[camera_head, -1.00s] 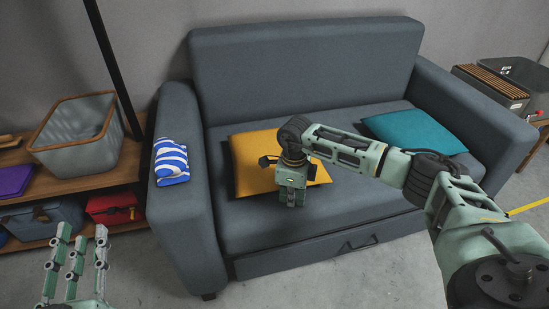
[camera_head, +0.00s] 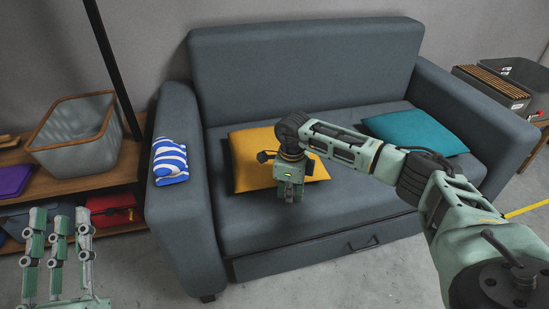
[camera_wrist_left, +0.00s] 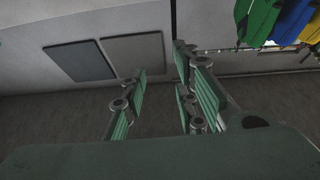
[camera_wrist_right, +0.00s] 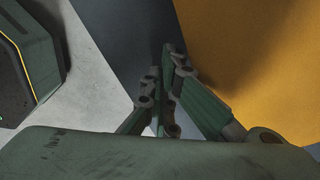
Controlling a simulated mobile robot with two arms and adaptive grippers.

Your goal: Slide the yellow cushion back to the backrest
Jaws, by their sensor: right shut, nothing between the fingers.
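The yellow cushion (camera_head: 256,152) lies flat on the left part of the sofa seat. A gap of grey seat seems to show between it and the backrest (camera_head: 300,70). My right gripper (camera_head: 289,198) is shut and empty, pointing down at the cushion's front edge; whether it touches is not clear. In the right wrist view the cushion (camera_wrist_right: 260,60) fills the upper right, beside the fingers (camera_wrist_right: 168,75). My left gripper (camera_head: 57,215) is open and empty at the lower left, away from the sofa. Its spread fingers (camera_wrist_left: 160,90) show in the left wrist view.
A teal cushion (camera_head: 415,132) lies on the right of the seat. A striped blue and white cloth (camera_head: 170,160) rests on the left armrest. A grey basket (camera_head: 75,135) stands on the wooden shelf at left. My right arm spans the seat's right half.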

